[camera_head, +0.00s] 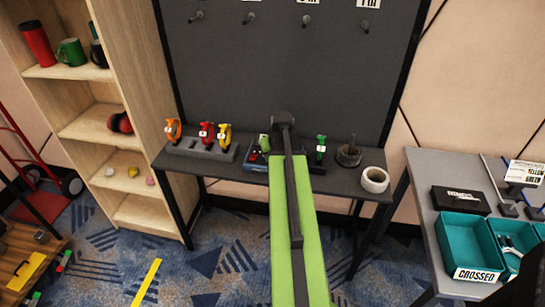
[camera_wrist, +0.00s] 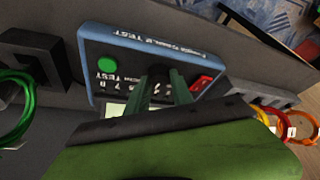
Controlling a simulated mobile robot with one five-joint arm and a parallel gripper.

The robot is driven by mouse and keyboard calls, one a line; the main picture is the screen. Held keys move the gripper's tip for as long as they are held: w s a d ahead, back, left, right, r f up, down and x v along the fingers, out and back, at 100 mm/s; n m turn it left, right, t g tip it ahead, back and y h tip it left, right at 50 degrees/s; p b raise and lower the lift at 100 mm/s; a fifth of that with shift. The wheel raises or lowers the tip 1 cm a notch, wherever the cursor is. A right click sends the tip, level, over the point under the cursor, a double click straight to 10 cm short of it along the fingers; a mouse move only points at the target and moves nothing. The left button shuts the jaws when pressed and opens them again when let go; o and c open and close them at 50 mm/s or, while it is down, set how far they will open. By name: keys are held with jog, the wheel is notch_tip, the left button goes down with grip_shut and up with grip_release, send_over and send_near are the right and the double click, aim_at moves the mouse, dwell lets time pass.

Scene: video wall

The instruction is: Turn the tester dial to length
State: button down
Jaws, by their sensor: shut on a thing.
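The cable tester (camera_wrist: 150,45), a dark box with a blue rim, lies on the bench under my gripper in the wrist view. It shows a green round button (camera_wrist: 107,65), a red part (camera_wrist: 201,84) and a pale screen (camera_wrist: 115,110). My gripper (camera_wrist: 162,76) is over the middle of its face, shut on the tester dial. The fingers hide the dial, so its setting cannot be read. White lettering beside the fingers is partly covered.
Orange, red and yellow cable coils (camera_head: 207,135) stand on a grey holder left of the tester. A green coil (camera_head: 321,147) stands to its right, then a dark cup and a white tape roll (camera_head: 375,180). A side table with teal bins (camera_head: 466,243) is at right.

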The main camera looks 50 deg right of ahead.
jog(key=shift+a+m+g+h, duration=0.1)
jog(key=shift+m+g+h, duration=0.45)
jog(key=shift+m, duration=1.45)
jog(key=c, duration=1.1)
grip_release()
